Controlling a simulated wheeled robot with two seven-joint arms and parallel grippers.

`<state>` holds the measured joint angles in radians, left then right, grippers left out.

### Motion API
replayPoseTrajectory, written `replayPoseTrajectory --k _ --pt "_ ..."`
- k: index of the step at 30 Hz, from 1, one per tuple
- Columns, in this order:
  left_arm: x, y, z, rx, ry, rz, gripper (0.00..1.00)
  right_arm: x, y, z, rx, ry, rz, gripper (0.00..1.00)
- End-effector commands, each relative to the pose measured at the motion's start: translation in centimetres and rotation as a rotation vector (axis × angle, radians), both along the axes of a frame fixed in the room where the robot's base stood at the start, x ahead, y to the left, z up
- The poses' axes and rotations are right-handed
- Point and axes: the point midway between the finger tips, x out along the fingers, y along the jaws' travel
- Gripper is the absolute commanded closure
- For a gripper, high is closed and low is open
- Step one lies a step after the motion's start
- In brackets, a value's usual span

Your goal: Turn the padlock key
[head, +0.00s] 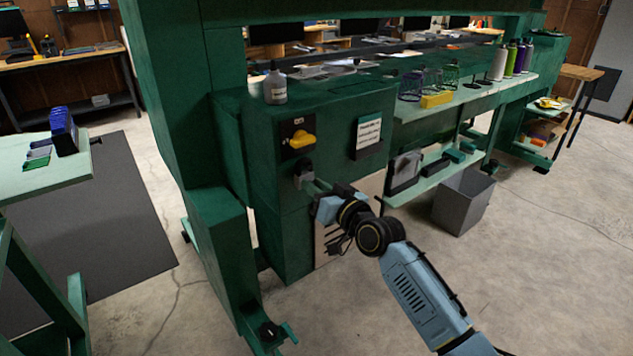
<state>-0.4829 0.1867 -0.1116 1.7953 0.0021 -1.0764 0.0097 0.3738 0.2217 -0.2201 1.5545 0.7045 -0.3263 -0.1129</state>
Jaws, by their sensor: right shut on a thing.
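The padlock (303,168) is a small grey body on the front of the green machine cabinet, below a yellow rotary knob (301,140) on a black plate. My right gripper (316,186) reaches up to the padlock from the lower right and is shut at its lower part. The key is too small and too covered by the gripper to make out, so its angle cannot be told. My left gripper is not in view.
A white label sign (368,132) is on the cabinet to the right of the knob. A grey bottle (275,84) stands on the cabinet top. A grey bin (463,201) stands on the floor at right. The concrete floor in front is clear.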

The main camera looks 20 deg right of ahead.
Motion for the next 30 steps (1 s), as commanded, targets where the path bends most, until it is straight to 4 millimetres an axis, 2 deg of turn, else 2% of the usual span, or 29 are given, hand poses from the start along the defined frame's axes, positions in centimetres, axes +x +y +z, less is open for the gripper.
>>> replayPoseTrajectory --k 8,18,30 --pt "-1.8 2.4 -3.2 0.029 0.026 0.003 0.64 0.0 -0.1 0.1 0.245 0.092 -0.001 1.0" --pt "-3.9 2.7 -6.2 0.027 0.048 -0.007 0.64 0.1 -0.2 0.0 0.552 0.201 -0.001 1.0" --pt "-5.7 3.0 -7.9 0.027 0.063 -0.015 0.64 0.1 -0.3 -0.2 0.89 0.323 -0.001 1.0"
